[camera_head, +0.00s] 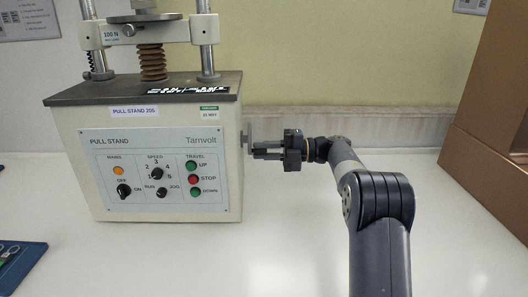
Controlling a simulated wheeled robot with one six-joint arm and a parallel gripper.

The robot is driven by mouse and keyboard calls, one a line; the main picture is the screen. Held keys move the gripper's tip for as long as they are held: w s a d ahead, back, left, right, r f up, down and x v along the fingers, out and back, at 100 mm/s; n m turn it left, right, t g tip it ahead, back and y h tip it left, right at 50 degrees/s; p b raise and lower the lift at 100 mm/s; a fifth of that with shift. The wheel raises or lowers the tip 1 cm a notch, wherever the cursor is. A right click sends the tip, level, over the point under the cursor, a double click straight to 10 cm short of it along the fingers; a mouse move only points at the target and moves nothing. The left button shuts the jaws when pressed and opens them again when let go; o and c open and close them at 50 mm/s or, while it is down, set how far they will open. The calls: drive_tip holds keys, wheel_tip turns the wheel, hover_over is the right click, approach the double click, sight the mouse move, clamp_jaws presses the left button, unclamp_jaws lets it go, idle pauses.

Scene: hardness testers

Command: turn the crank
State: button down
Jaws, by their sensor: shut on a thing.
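The pull stand (160,165) is a cream box with a grey control panel, standing at the left on the white bench. The crank (248,132) is on its right side wall and shows as a thin grey piece, seen nearly edge-on. My gripper (261,151) reaches in from the right, its dark fingers level and pointing left at the crank. The fingers are shut on the crank, at its lower part. The gripped part is mostly hidden between the fingers, so the crank's exact angle is hard to tell.
A brown box-like object (488,110) stands at the right edge. A dark blue item (18,262) lies at the front left. A low ledge (390,125) runs along the back wall. The bench between the stand and my arm is clear.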

drive_tip(key=c, duration=1.3)
unclamp_jaws()
drive_tip(key=d+p, duration=0.1)
drive_tip(key=d, duration=1)
drive_tip(key=shift+a+f, duration=0.1)
drive_tip(key=shift+a, duration=0.05)
drive_tip(key=a+b, duration=0.1)
drive_tip(key=a, duration=0.9)
drive_tip(key=shift+a, duration=0.4)
drive_tip(key=shift+m, duration=0.3)
drive_tip(key=shift+d, duration=0.1)
